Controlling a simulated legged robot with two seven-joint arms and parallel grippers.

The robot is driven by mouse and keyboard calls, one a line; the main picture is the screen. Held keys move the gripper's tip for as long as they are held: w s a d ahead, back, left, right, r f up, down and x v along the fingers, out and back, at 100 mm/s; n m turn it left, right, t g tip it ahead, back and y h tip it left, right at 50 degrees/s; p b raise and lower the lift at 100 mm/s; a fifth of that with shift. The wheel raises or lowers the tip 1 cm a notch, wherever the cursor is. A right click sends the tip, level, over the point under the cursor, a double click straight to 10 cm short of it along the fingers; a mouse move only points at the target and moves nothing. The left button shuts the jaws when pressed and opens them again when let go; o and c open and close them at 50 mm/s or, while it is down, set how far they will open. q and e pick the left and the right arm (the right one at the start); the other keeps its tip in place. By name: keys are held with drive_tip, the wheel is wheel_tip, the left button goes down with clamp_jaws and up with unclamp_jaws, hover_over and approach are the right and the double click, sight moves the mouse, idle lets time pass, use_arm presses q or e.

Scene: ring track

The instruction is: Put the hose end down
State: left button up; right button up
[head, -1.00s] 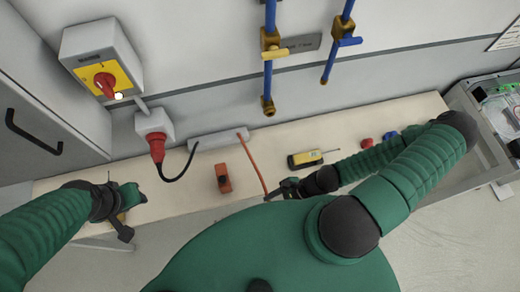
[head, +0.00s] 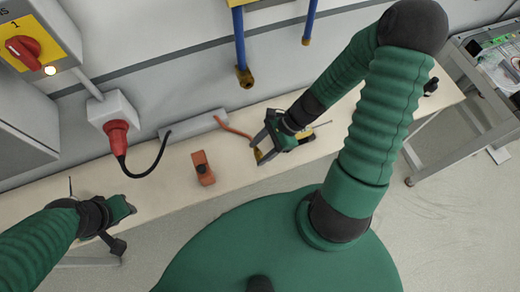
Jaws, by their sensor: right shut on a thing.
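The orange hose (head: 235,130) runs from the grey rail (head: 193,125) at the back of the bench to my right gripper (head: 260,150). My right gripper is shut on the hose end, low over the bench; its fingers hide the end itself. My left gripper (head: 126,207) is at the bench's front left, away from the hose. Whether its jaws are open or shut does not show.
An orange block-like tool (head: 203,168) lies on the pale bench (head: 165,190), left of my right gripper. A yellow tool (head: 256,155) shows partly behind that gripper. A red plug (head: 118,137) with a black cable hangs at the left. Blue pipes (head: 239,40) with brass ends hang above the bench.

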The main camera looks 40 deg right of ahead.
drive_tip(key=shift+w+d, duration=0.4)
drive_tip(key=shift+w, duration=0.25)
drive_tip(key=shift+w+d+f, duration=0.15)
drive_tip(key=shift+w+f, duration=0.05)
drive_tip(key=shift+f, duration=0.1)
drive_tip(key=f+b, duration=0.1)
drive_tip(key=b, duration=0.1)
drive_tip(key=f+b, duration=0.2)
drive_tip(key=shift+s+a+f+b, duration=0.1)
drive_tip(key=shift+a+f+b, duration=0.1)
drive_tip(key=shift+f+b, duration=0.1)
drive_tip(key=shift+r, duration=0.25)
drive_tip(key=shift+c, duration=0.7)
drive_tip(key=o, duration=1.5)
drive_tip(key=shift+d, duration=0.15)
